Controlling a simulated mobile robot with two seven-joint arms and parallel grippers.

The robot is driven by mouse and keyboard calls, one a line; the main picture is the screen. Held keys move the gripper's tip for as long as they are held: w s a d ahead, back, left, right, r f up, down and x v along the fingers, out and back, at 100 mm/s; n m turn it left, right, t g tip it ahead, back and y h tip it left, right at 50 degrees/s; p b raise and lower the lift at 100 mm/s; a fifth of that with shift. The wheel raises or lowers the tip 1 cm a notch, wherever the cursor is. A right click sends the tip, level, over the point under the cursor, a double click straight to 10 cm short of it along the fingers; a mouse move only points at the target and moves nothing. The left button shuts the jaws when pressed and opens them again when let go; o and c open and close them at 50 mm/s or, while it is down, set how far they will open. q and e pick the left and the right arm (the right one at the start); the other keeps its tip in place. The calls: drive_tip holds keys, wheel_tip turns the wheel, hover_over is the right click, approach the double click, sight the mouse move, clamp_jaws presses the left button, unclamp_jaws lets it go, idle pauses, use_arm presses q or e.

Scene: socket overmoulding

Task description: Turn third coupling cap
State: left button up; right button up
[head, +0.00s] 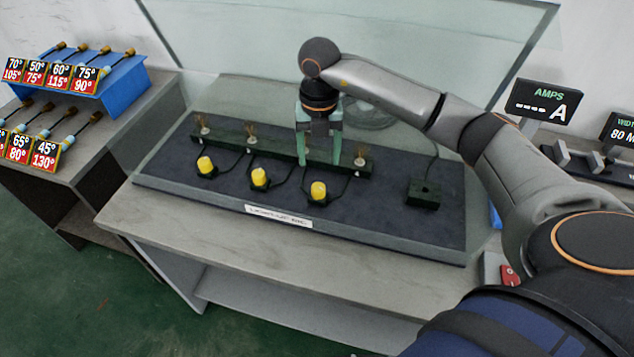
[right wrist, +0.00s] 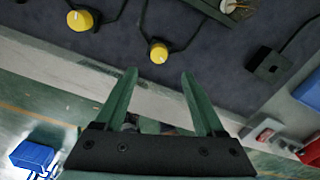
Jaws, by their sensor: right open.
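Three yellow caps stand in a row on the dark mat: a left cap (head: 206,165), a middle cap (head: 260,178) and a right cap (head: 318,191). Behind them a dark rail (head: 275,149) carries several pale couplings with copper-coloured strands, the rightmost coupling (head: 360,161) among them. My right gripper (head: 320,163) is open, pointing down over the rail behind the right cap. Its fingers partly hide the rail's third position. In the right wrist view the open gripper (right wrist: 159,76) has a yellow cap (right wrist: 158,53) beyond its fingertips, apart from them. My left gripper is out of view.
A black box (head: 424,193) with a cable sits on the mat's right. A glass panel (head: 400,40) stands behind. An AMPS display (head: 546,102) is at right. A blue rack (head: 122,84) with tools and temperature cards stands at left. The mat's front is largely clear.

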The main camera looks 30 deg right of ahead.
sight(318, 187)
wheel_tip(318, 187, down, 10)
drive_tip(key=shift+f+p, duration=0.1)
drive_tip(key=shift+p, duration=0.25)
clamp_jaws()
idle(0.5)
